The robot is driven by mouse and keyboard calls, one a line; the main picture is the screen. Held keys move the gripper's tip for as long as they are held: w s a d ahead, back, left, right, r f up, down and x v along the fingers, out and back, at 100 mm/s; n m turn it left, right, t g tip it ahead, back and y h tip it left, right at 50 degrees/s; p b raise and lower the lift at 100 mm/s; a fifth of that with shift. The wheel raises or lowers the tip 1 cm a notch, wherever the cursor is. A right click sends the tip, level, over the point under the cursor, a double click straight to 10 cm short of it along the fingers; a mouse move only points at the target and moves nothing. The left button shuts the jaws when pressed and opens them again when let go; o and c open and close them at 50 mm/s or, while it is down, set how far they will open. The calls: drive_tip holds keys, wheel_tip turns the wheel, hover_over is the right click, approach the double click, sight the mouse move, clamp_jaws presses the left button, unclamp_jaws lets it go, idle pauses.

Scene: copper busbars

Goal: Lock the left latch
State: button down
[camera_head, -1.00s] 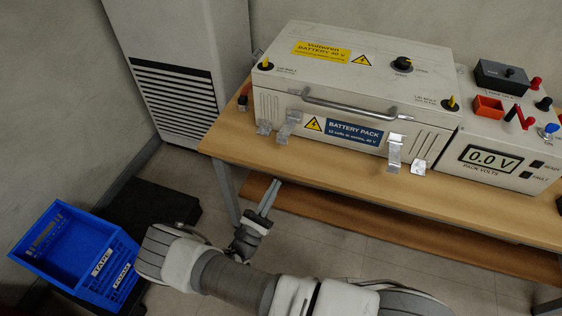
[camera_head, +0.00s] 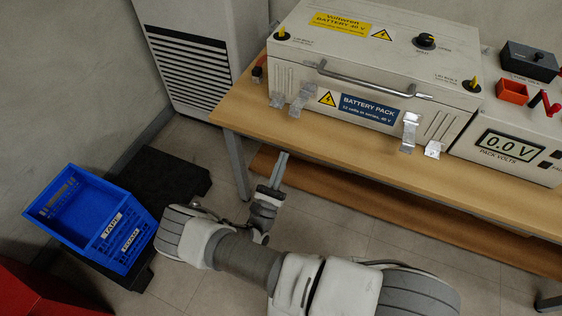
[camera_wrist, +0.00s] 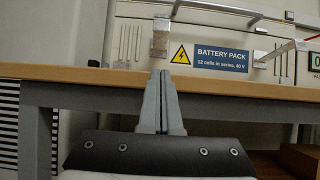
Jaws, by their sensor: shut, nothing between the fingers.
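The beige battery pack box (camera_head: 365,75) stands on the wooden table with its lid down. Its left latch (camera_head: 300,97) is a pale metal piece low on the left of the front face, angled outward. In the wrist view a metal latch (camera_wrist: 160,38) shows just above my fingertips, left of the warning label. A second metal latch (camera_head: 410,131) is at the right of the front face. My gripper (camera_head: 283,160) is shut and empty, in front of the table's front edge and below the left latch. It also shows in the wrist view (camera_wrist: 160,75), apart from the latch.
The table edge (camera_head: 340,150) lies between my gripper and the box. A meter unit (camera_head: 510,145) reading 0.0 V stands to the right. A blue crate (camera_head: 95,215) is on the left, with a red object (camera_head: 40,290) beside it.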

sight(289, 143)
drive_tip(key=b+x, duration=0.1)
drive_tip(key=x, duration=0.5)
drive_tip(key=shift+f, duration=0.1)
drive_tip(key=r, duration=0.1)
drive_tip(key=w+r, duration=0.1)
drive_tip(key=r, duration=0.1)
drive_tip(key=shift+d+r, duration=0.1)
drive_tip(key=shift+d, duration=0.1)
drive_tip(key=shift+w+r, duration=0.1)
drive_tip(key=shift+r, duration=0.45)
drive_tip(key=shift+r, duration=0.1)
